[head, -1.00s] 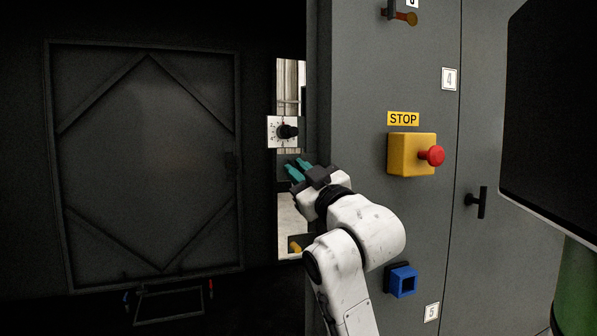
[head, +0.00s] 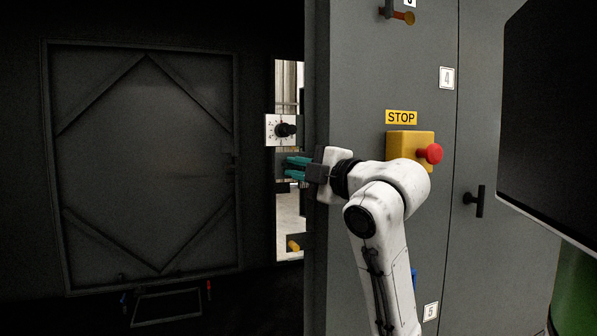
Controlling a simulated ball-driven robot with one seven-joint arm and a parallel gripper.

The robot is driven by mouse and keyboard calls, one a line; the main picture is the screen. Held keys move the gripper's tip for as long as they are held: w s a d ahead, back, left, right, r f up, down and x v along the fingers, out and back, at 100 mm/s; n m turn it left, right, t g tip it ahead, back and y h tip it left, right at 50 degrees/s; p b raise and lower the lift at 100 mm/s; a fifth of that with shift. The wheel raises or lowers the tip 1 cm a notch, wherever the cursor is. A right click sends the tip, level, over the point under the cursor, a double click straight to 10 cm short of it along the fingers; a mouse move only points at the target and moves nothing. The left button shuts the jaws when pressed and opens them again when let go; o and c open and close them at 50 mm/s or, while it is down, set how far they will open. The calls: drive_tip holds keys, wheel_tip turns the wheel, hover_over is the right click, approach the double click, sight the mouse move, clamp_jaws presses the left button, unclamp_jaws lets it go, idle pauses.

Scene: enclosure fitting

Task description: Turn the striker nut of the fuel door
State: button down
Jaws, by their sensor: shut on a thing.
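My gripper (head: 296,167) has teal fingers and points left, into the narrow bright gap beside the grey cabinet. Its fingertips are at a dark mount (head: 280,170) below the white dial plate. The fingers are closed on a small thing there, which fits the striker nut. The nut itself is hidden by the fingers, so its shape and turn angle cannot be told.
A white plate with a black knob (head: 286,130) sits just above my fingers. A yellow part (head: 294,246) is below. A red stop button (head: 434,153) on a yellow box is close to my wrist. A large dark panel (head: 150,160) fills the left; a dark screen (head: 555,120) is at right.

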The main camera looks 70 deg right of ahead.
drive_tip(key=n, duration=0.2)
drive_tip(key=n+g, duration=0.1)
drive_tip(key=n, duration=0.1)
drive_tip(key=shift+g+y, duration=0.3)
drive_tip(key=shift+y, duration=0.1)
drive_tip(key=shift+n+g+b, duration=0.35)
drive_tip(key=shift+n+g, duration=0.25)
drive_tip(key=shift+n, duration=0.7)
drive_tip(key=c, duration=1.2)
unclamp_jaws()
drive_tip(key=shift+a+r, duration=0.1)
